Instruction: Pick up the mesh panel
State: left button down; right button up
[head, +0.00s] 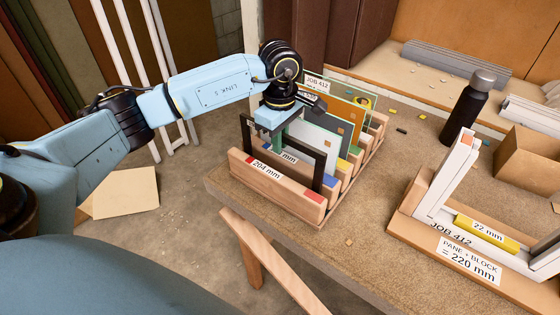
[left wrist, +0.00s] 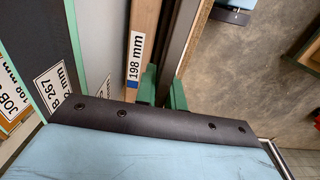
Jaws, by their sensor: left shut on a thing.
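A black-framed panel (head: 321,171), which I take to be the mesh panel, stands upright at the near end of the wooden slotted rack (head: 300,199). Any mesh in it is too fine to make out. My left gripper (head: 279,138) comes down from above and is shut on its top edge. In the left wrist view the green fingertips (left wrist: 163,88) sit on both sides of a dark frame bar (left wrist: 184,40). The panel's lower edge is hidden by the rack's front rail. My right gripper is not in view.
Other panels stand close behind in the rack, including a white one (head: 322,142) and an orange one (head: 347,117). A dark bottle (head: 466,112) and a wooden fixture (head: 480,277) with a yellow block (head: 487,233) stand to the right. The bench between is mostly clear.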

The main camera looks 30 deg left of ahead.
pick_arm(q)
notch_tip(320, 180, up, 12)
jog(key=shift+r+b, duration=0.1)
jog(key=shift+b, duration=0.55)
notch_tip(320, 180, up, 14)
jog(key=p, duration=0.8)
jog(key=shift+f, duration=0.3)
